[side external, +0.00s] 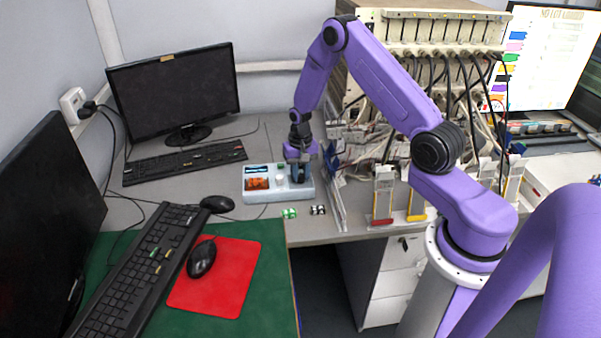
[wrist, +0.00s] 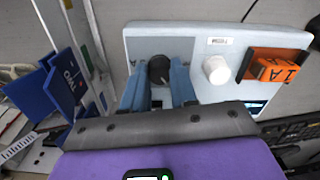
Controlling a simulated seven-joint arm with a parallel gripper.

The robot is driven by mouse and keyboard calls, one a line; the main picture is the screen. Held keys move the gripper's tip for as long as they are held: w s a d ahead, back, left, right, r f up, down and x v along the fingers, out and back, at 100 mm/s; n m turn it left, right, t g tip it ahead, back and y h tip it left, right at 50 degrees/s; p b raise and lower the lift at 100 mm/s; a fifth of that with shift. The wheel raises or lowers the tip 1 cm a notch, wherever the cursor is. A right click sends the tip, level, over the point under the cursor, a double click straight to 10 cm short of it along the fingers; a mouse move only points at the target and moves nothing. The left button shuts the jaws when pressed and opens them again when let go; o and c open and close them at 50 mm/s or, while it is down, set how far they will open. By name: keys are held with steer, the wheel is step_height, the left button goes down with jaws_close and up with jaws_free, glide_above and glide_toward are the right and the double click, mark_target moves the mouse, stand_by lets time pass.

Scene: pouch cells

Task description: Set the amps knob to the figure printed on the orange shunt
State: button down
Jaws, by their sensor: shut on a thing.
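The light grey instrument box (side external: 264,198) sits on the desk under my gripper (side external: 299,176). In the wrist view, my gripper's two blue fingers (wrist: 160,84) are shut on a black knob (wrist: 158,68), which has a light pointer mark. A white knob (wrist: 216,70) stands beside it. The orange shunt (wrist: 276,70) lies in an orange-brown recess at the box's right end and carries dark print that looks like "1 A". A small label (wrist: 219,41) on the box is too small to read. A dark display (wrist: 250,106) is partly hidden by my gripper.
Small green (side external: 289,213) and black (side external: 318,210) pieces lie in front of the box. A metal rail and blue pouch cells (wrist: 64,82) stand close beside it. A monitor (side external: 175,90), keyboard (side external: 185,162) and mouse (side external: 218,204) are to the left.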

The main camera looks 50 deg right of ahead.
mark_target(300, 175)
steer(key=shift+m, duration=0.6)
steer(key=c, duration=0.9)
jaws_free()
steer(key=shift+r, duration=0.1)
step_height(300, 175, up, 17)
steer(key=shift+r, duration=0.1)
